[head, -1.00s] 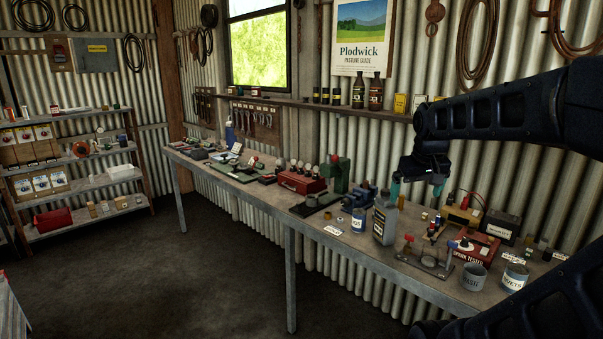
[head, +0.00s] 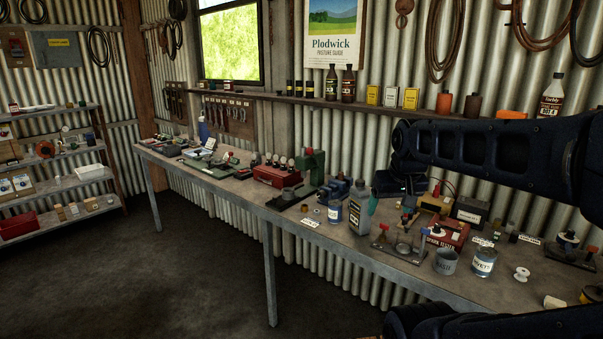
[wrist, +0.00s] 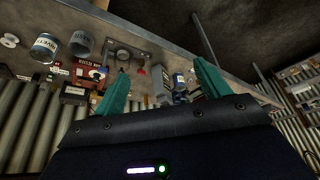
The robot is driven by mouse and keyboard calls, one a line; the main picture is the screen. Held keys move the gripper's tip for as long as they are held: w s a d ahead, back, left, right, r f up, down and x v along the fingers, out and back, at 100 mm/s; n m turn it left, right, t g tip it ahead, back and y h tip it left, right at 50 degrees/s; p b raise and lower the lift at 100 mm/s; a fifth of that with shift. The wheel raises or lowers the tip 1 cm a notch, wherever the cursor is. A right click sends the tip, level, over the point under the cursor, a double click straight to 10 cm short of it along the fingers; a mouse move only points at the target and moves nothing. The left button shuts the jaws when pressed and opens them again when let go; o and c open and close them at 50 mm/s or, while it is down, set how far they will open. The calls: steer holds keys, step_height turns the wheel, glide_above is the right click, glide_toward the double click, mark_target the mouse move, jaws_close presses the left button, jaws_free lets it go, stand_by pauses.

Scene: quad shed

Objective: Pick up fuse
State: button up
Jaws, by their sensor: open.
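No object can be made out for certain as the fuse; several parts on the bench are too small to tell apart. My gripper (head: 409,203) is over the right part of the long grey bench (head: 262,205), in front of a yellowish block and behind a metal stand with red knobs (head: 402,248). In the wrist view my gripper (wrist: 161,70) shows two green fingers spread wide, with nothing held between them. My forearm hides part of the wall and the back of the bench.
A white spool (head: 521,275) lies farther right. A shelf (head: 290,98) with bottles runs along the wall. The floor (head: 190,270) is clear.

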steer(key=c, duration=0.6)
steer(key=shift+o, duration=0.2)
steer(key=w+d+r+n+g, duration=0.1)
steer(key=w+d+r, duration=0.1)
steer(key=w, duration=0.6)
steer(key=w+d+r+n, duration=0.1)
steer(key=w+d+r, duration=0.15)
steer(key=w, duration=0.55)
steer(key=n+g, duration=0.4)
steer(key=n, duration=0.2)
glide_above(399, 203)
step_height(399, 203, down, 23)
steer(key=shift+w+d+f, duration=0.1)
steer(key=shift+w+f, duration=0.05)
steer(key=shift+f, duration=2.5)
steer(key=shift+w+d+f, duration=0.1)
steer(key=shift+f, duration=2.55)
